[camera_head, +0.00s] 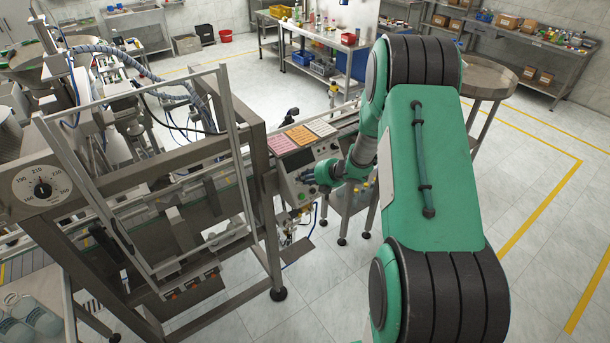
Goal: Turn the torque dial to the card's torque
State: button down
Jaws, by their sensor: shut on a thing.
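My gripper (308,178) is small and dark at the end of my green arm. It is at the face of the grey control panel (290,163) and is shut on the torque dial there. The fingers hide the dial, so its pointer and scale cannot be read. Three cards, pink (278,145), orange (300,135) and white (321,127), lie side by side along the panel's top. Their print is too small to read.
A round white gauge dial (42,188) with a black knob is on the machine at left. A metal guard frame (160,190) stands left of the panel. A round steel table (487,77) stands behind my arm. The floor at right is clear.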

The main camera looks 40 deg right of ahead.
jog(key=m+p, duration=0.1)
jog(key=m, duration=0.3)
jog(key=shift+s+f+m+t+p, duration=0.1)
jog(key=shift+m+t+p, duration=0.2)
jog(key=shift+t, duration=0.1)
jog(key=m+p, duration=0.1)
jog(key=m, duration=0.3)
jog(key=shift+f+m+t, duration=0.15)
jog(key=shift+m+t, duration=0.15)
jog(key=shift+t, duration=0.1)
jog(key=c, duration=1.6)
grip_release()
jog(key=shift+o, duration=0.2)
jog(key=shift+s, duration=0.1)
jog(key=v, duration=1.2)
